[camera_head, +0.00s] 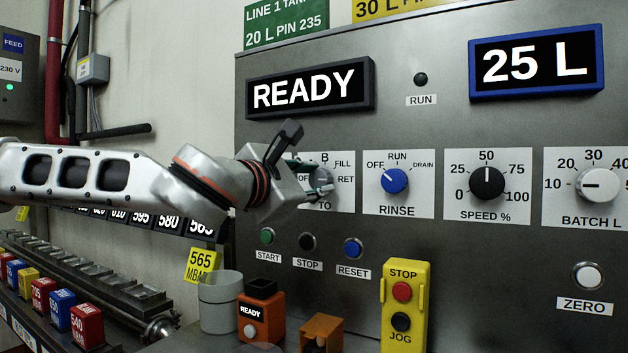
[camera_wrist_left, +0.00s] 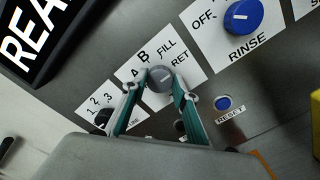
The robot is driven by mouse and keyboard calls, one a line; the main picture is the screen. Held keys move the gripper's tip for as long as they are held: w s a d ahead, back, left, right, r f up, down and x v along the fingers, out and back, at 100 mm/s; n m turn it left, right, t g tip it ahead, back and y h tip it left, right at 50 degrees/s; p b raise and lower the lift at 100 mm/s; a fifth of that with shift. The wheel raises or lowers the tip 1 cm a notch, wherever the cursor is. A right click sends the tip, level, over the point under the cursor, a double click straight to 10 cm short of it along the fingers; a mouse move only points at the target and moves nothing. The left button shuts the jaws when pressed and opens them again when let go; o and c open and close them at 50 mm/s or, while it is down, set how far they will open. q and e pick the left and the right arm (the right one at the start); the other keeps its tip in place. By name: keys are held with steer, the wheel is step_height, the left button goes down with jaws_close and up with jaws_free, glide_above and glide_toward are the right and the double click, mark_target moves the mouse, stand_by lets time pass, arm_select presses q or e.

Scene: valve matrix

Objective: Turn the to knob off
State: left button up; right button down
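The grey TO knob (camera_head: 322,179) is on the panel at the left, partly hidden by my left gripper (camera_head: 316,178) in the head view. In the left wrist view the knob (camera_wrist_left: 160,78) is round and grey, with a light mark pointing roughly towards RET. The labels A, B, FILL and RET show around it. My left gripper's teal fingers (camera_wrist_left: 159,85) stand on either side of the knob, their tips very close to its sides. I cannot tell whether they press on it. In the head view, OFF is partly covered to the knob's left. My right gripper is not in view.
The blue RINSE knob (camera_head: 394,181) is just right of the TO plate, then the black SPEED knob (camera_head: 487,183). START (camera_head: 267,237), STOP (camera_head: 307,241) and RESET (camera_head: 353,248) buttons sit below. A READY display (camera_head: 309,88) is above. A grey cup (camera_head: 219,302) stands below.

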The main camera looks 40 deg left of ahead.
arm_select(q)
steer(key=shift+r, duration=0.1)
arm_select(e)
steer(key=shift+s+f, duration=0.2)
